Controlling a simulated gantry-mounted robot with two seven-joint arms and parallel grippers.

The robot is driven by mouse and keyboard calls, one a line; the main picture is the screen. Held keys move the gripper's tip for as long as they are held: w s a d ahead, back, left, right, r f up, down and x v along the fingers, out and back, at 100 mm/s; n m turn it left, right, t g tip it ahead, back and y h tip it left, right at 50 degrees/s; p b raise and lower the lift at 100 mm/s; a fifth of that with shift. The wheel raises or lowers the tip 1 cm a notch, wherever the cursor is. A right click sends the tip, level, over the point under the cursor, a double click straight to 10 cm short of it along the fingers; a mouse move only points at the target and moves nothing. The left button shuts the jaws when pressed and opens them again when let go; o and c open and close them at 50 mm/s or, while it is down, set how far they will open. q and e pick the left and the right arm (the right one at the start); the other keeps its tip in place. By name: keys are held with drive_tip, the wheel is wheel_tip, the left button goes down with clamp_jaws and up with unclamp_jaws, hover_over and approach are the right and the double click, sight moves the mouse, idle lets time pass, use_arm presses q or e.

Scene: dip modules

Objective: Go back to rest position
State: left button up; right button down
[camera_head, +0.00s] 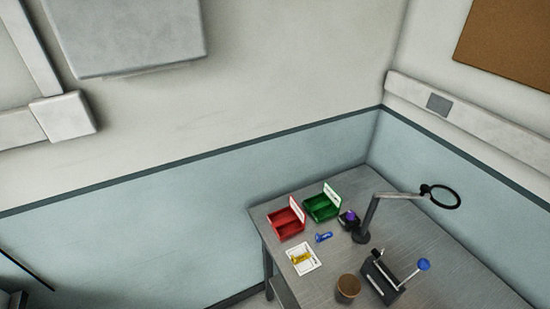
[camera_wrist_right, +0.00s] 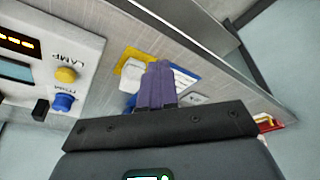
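My right gripper (camera_wrist_right: 155,88) shows in the right wrist view as purple-grey fingers side by side. They look shut, with nothing visible between them. Beyond the fingertips is a partly hidden white, yellow and blue item (camera_wrist_right: 132,66) on a grey surface. Neither gripper shows in the head view, and my left gripper is in no view.
The grey table (camera_head: 420,262) carries a red bin (camera_head: 287,222), a green bin (camera_head: 321,207), a white tray (camera_head: 303,264) with a yellow item, a blue item (camera_head: 323,237), a brown cup (camera_head: 347,288) and a ring lamp (camera_head: 371,215). A knobbed panel (camera_wrist_right: 45,60) is left of the fingers.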

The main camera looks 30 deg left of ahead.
wheel_tip(320, 180, up, 24)
drive_tip(key=p, duration=2.3)
drive_tip(key=shift+d, duration=0.15)
drive_tip(key=shift+r, duration=0.1)
